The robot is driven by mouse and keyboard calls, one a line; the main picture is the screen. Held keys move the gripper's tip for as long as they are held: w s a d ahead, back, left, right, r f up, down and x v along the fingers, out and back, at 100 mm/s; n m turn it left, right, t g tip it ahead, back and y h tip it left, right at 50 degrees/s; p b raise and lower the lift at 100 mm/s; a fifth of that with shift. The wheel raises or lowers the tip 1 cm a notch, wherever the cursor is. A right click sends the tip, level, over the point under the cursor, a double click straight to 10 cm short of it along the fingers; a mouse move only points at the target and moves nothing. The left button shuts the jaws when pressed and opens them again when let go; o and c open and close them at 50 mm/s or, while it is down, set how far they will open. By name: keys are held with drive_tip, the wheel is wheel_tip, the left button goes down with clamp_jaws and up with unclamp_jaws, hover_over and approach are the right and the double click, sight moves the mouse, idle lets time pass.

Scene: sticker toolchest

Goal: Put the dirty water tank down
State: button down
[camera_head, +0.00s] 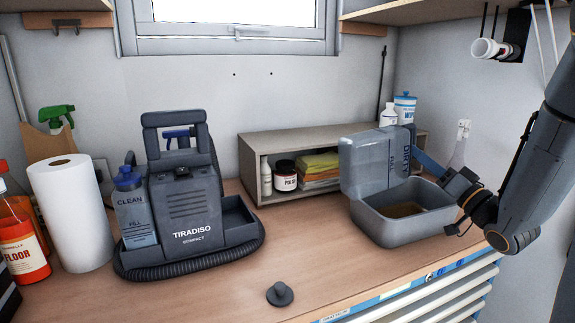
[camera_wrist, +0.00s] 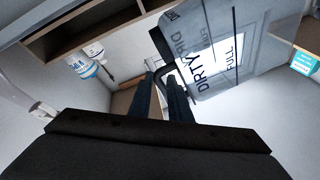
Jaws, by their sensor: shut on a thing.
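My gripper (camera_head: 420,156) reaches in from the right and is shut on the tank's handle side. In the wrist view, my two dark fingers (camera_wrist: 168,88) meet the tank's dark handle, and the tank (camera_wrist: 222,50) fills the upper right with its lettering turned sideways. Brownish liquid (camera_head: 403,210) shows in the basin. Whether the tank touches the basin rim is unclear.
The grey carpet cleaner (camera_head: 182,215) stands left with its clean tank (camera_head: 134,210) and an empty-looking side tray (camera_head: 232,217). A black cap (camera_head: 280,294) lies near the front edge. A wooden shelf box (camera_head: 285,143) stands behind.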

drive_tip(key=m+p, duration=0.1)
drive_tip(key=d+m+h+p, duration=0.1)
drive_tip(key=m, duration=0.1)
drive_tip(key=m+h, duration=0.1)
drive_tip(key=m, duration=0.1)
drive_tip(key=shift+w+d+f+t+p, duration=0.35)
drive_tip(key=shift+w+t+p, duration=0.05)
drive_tip(key=shift+a, duration=0.1)
